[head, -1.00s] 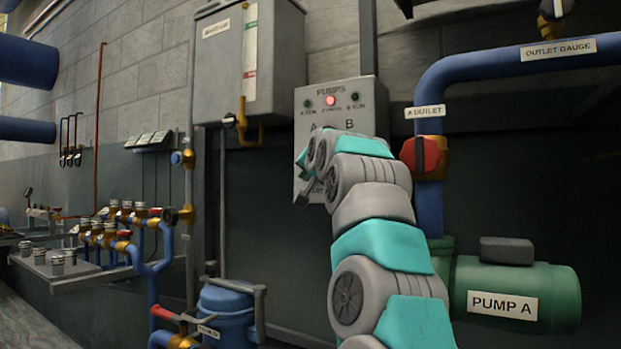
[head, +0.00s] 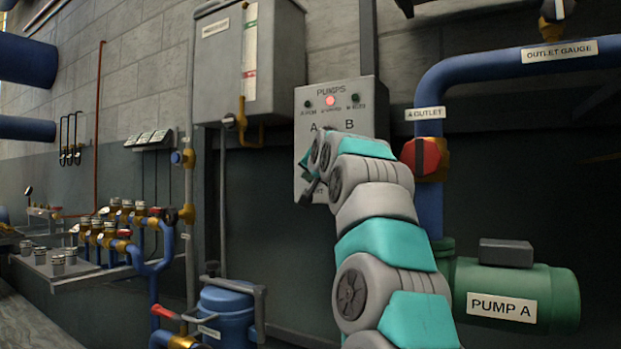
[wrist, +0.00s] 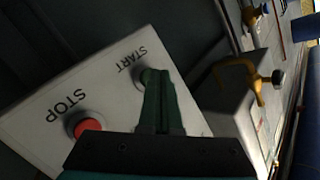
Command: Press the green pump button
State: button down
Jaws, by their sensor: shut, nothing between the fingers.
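The grey pumps panel (head: 366,98) is on the wall in the head view. It is marked PUMPS, with A and B below, and my arm covers much of its lower part. The wrist view shows the panel face (wrist: 108,92) tilted, with the words START and STOP. The green button (wrist: 142,76) beside START is mostly hidden behind my fingers. In the head view my gripper (head: 309,192) is at the panel's lower left.
A red valve handle (head: 421,156) on the blue outlet pipe (head: 430,200) is close right of my arm. The green pump A (head: 553,297) is at lower right. A grey tank (head: 217,80) with a sight gauge hangs upper left of the panel. Valves and pipes fill the left.

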jog(key=shift+w+d, duration=0.15)
jog(key=shift+w, duration=0.05)
dwell(0.3)
jog(key=shift+s, duration=0.15)
jog(key=shift+s+a+b, duration=0.45)
jog(key=shift+s+b, duration=0.05)
jog(key=shift+s, duration=0.1)
dwell(0.3)
jog(key=s+a+b, duration=0.2)
jog(key=s+b, duration=0.1)
jog(key=s, duration=0.1)
jog(key=shift+s+a, duration=0.1)
jog(key=shift+a, duration=0.3)
dwell(0.6)
